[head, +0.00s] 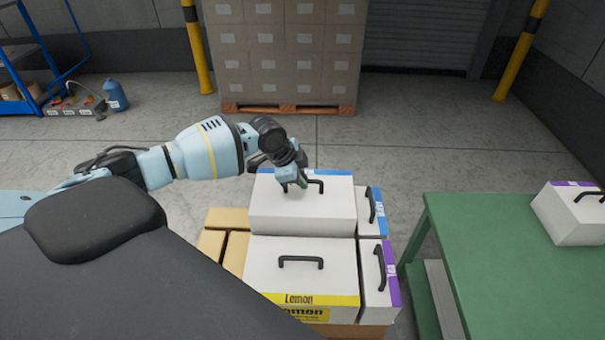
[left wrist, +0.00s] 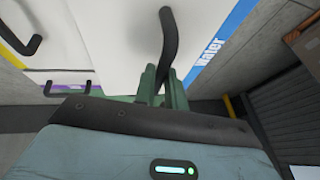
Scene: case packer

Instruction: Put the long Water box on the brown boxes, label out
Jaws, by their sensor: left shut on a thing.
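The long Water box (head: 302,213) is white with a black handle and a blue strip along its far top edge. The blue "Water" label also shows in the left wrist view (left wrist: 212,50). My left gripper (head: 293,181) is shut on its handle (left wrist: 168,45), with green fingers around it. The box is level behind the Lemon box (head: 300,277), its top higher than the Lemon box's top. The brown boxes (head: 234,251) show at the left; whether the Water box touches them is hidden. My right gripper is out of view.
A small blue-striped white box (head: 369,221) stands close to the right of the Water box, and a purple-striped one (head: 375,300) in front of it. A green table (head: 480,265) at the right bears another purple-striped box (head: 568,219). A stacked pallet (head: 288,108) stands behind, beyond clear floor.

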